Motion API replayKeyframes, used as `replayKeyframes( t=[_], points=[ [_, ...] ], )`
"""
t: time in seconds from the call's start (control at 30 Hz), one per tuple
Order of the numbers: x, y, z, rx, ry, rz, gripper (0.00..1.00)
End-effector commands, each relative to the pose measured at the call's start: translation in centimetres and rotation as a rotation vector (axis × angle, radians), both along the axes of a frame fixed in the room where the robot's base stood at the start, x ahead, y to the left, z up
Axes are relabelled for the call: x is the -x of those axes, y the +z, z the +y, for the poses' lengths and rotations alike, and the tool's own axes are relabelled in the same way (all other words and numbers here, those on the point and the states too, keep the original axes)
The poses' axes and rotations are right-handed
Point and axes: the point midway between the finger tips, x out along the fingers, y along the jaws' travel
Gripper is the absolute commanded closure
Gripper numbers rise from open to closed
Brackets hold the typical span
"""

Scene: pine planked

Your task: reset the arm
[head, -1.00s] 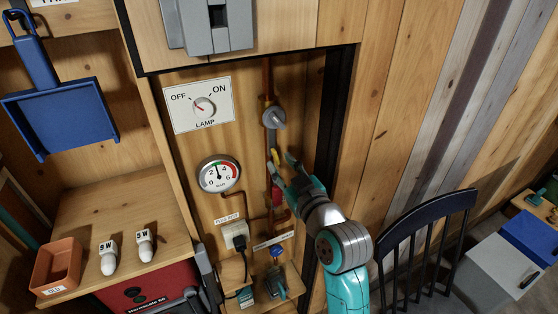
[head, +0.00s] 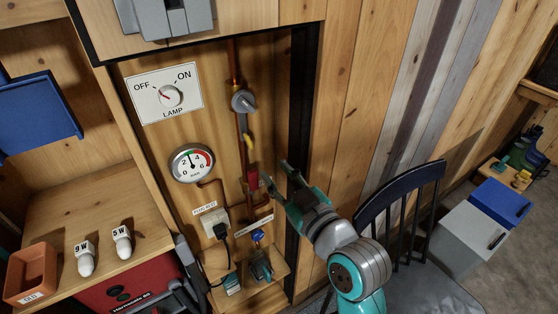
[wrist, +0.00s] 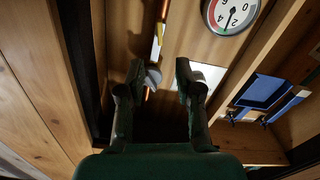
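My teal and grey gripper (head: 276,170) is raised in front of the pipe panel, right of the pressure gauge (head: 192,163). Its two fingers are apart, with nothing held between them. In the wrist view my gripper (wrist: 158,75) also shows open, and a grey round knob (wrist: 153,77) shows beyond the gap, not gripped.
A lamp switch (head: 170,95) points toward OFF. A shelf with two bulbs marked 9W and 5W and a terracotta pot (head: 30,274) is at left. A dark chair (head: 400,215) stands close right of my arm. Grey and blue boxes (head: 500,203) are on the floor at far right.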

Motion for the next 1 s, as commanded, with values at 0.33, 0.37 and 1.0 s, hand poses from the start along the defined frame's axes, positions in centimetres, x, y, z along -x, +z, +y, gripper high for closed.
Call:
replayKeyframes(
  t=[0.33,0.37,1.0],
  points=[
    [0.8,-2.8,-1.4,-0.018,-0.042,0.034,0.66],
    [1.1,-3.5,-1.9,-0.024,-0.054,0.043,0.66],
    [13.8,-18.8,-12.7,-0.125,-0.367,0.212,0.66]
  ],
)
